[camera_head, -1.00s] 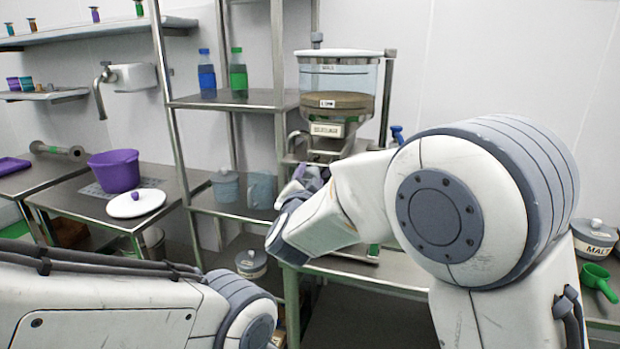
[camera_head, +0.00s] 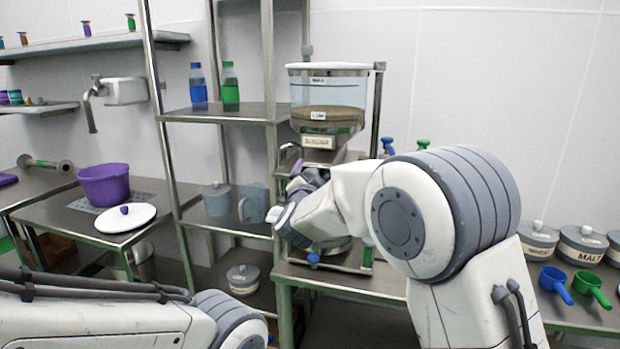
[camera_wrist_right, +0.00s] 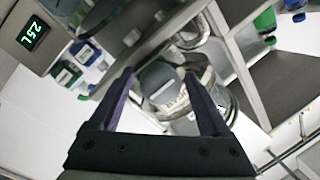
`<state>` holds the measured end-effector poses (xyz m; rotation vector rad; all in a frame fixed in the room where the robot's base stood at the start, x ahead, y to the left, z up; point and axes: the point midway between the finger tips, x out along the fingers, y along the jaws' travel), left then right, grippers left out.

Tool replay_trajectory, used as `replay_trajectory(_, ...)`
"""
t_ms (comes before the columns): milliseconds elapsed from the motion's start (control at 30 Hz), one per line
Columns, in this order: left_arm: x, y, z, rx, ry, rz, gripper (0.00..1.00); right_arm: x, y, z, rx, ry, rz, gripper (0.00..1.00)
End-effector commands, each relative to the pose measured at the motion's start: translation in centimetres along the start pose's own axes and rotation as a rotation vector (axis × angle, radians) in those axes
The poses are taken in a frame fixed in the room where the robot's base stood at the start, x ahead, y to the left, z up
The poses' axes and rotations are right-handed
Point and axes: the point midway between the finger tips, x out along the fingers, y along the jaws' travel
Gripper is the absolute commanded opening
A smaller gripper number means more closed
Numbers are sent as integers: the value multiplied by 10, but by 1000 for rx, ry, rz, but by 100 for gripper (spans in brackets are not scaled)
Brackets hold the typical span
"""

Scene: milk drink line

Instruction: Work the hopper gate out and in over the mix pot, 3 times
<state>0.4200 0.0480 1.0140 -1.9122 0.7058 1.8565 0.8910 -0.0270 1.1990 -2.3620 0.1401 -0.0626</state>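The hopper (camera_head: 327,112) is a clear bin with brown powder inside and a labelled outlet block below it, on a steel stand. My right gripper (camera_head: 300,182) is just below and left of the outlet, partly hidden by its own wrist. In the right wrist view its two dark fingers (camera_wrist_right: 160,76) are spread apart. A grey rounded part (camera_wrist_right: 158,84) with a pale label shows between them; I cannot tell how near it is. The gate cannot be made out clearly. A steel vessel (camera_head: 332,246), perhaps the mix pot, is mostly hidden behind my right arm. My left gripper is out of view.
A shelf rack (camera_head: 228,113) with blue and green bottles stands left of the hopper. A purple tub (camera_head: 105,184) and white lid (camera_head: 125,217) are on the left table. Lidded jars (camera_head: 582,246) and blue and green scoops (camera_head: 556,284) are at right.

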Motion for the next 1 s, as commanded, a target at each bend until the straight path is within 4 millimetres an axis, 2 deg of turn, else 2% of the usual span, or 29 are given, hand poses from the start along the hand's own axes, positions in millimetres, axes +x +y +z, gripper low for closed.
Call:
replay_trajectory(267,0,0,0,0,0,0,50,-1,1,2,0,-3,1,80)
replay_trajectory(367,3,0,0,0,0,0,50,-7,0,3,0,-3,0,80)
replay_trajectory(467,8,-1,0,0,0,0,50,-21,1,3,1,-3,-1,80)
replay_trajectory(800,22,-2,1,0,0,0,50,-86,0,2,1,-3,-1,80)
replay_trajectory(1000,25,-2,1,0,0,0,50,-104,1,1,-1,-2,1,80)
